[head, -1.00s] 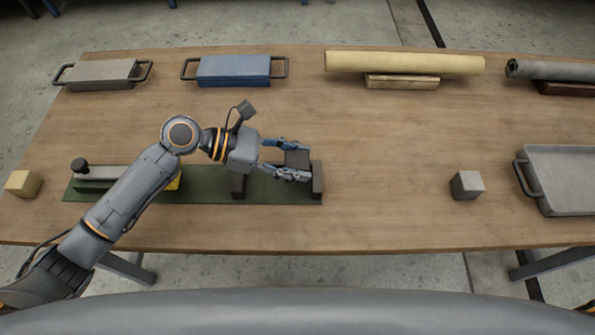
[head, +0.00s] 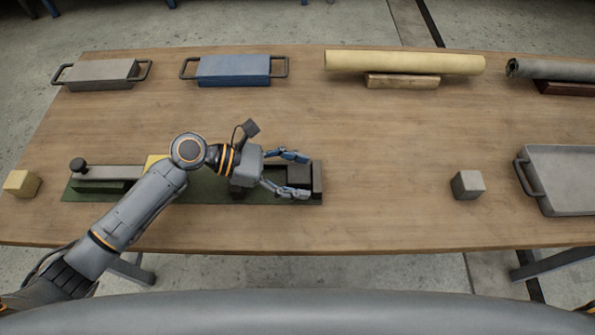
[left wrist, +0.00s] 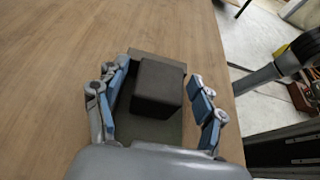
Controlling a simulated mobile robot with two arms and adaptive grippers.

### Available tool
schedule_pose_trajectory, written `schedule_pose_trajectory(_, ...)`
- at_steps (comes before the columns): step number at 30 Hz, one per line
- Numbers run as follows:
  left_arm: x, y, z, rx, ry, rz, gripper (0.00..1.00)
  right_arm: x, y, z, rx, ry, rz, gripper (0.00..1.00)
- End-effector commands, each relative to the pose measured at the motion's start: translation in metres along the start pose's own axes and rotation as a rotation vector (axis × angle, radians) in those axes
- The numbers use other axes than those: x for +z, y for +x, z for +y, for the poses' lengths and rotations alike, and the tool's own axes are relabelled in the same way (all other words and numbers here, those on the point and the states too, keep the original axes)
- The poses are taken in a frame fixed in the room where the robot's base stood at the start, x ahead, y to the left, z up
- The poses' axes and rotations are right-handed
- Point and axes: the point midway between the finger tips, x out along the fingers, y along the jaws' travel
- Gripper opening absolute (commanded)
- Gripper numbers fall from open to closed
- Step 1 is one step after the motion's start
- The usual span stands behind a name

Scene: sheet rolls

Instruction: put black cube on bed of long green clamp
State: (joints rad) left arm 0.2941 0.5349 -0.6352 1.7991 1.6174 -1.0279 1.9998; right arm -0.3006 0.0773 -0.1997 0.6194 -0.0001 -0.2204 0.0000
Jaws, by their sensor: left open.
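The long green clamp (head: 220,198) lies along the left front of the table, with a grey bar and dark knob at its left end and a dark end block (head: 317,178) at its right. The black cube (head: 299,173) sits on the right part of its bed, close to the end block. My left gripper (head: 303,175) is open around the cube, one finger on each side. In the left wrist view, the cube (left wrist: 157,86) stands between the spread fingers (left wrist: 160,88), with gaps visible on both sides. My right gripper is not in view.
A yellow block (head: 155,162) is partly hidden behind my left arm. A yellowish cube (head: 22,183) is at far left. A grey cube (head: 467,184) and grey tray (head: 570,200) are at right. Plates and rolls line the back. The table's middle is clear.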

Motion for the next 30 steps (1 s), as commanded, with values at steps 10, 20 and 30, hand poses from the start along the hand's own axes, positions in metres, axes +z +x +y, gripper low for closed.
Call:
schedule_pose_trajectory(10, 0.001, -0.024, 0.001, 0.002, 0.000, 0.003, 0.69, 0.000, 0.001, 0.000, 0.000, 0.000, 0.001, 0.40)
schedule_pose_trajectory(20, 0.001, -0.093, 0.000, 0.001, 0.000, 0.003, 0.69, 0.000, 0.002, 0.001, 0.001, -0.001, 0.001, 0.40)
schedule_pose_trajectory(30, 0.002, -0.121, 0.000, -0.002, 0.000, 0.000, 0.69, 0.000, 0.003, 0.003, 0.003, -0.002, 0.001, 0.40)
